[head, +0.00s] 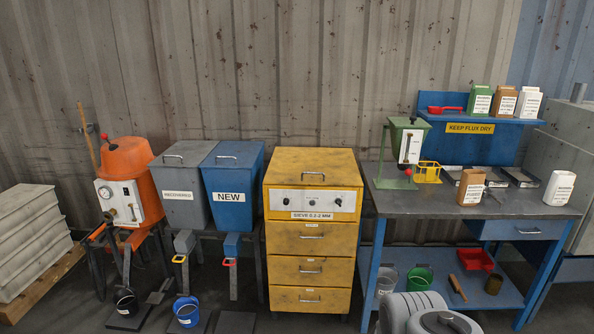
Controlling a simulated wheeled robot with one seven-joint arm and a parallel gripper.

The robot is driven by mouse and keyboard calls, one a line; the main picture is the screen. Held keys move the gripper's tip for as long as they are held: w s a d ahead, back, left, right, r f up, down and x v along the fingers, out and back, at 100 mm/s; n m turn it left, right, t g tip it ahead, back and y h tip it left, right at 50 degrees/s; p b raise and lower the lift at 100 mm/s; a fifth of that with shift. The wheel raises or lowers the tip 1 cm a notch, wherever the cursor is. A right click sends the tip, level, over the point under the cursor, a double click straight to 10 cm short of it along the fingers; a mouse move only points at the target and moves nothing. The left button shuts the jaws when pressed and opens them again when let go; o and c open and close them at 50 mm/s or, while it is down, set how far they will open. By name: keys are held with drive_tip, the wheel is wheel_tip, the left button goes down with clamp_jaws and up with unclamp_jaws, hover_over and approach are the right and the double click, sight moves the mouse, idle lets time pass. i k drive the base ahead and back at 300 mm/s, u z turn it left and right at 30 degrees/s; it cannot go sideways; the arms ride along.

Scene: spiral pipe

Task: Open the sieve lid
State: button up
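The sieve (311,240) is a yellow cabinet standing on the floor near the middle of the head view, labelled "SIEVE 0.2-2 MM". Its flat yellow lid (290,163) lies closed on top, with a small metal bar handle (313,175) on it. A white control panel with dark knobs (285,200) is on the front, above several drawers with handles. Rounded grey-white links of my arm show at the bottom edge, right of the sieve. My gripper is not visible.
Grey "RECOVERED" (178,193) and blue "NEW" (232,187) hoppers stand directly left of the sieve. A blue workbench (440,205) stands close on its right, with a green device (405,150) near its left end. A blue bucket (187,312) sits on the floor at front left.

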sight(291, 166)
drive_tip(key=u, duration=0.65)
drive_tip(key=i, duration=0.9)
drive_tip(key=u, duration=0.5)
drive_tip(key=i, duration=1)
drive_tip(key=z, duration=1.05)
drive_tip(key=i, duration=0.8)
drive_tip(key=z, duration=0.85)
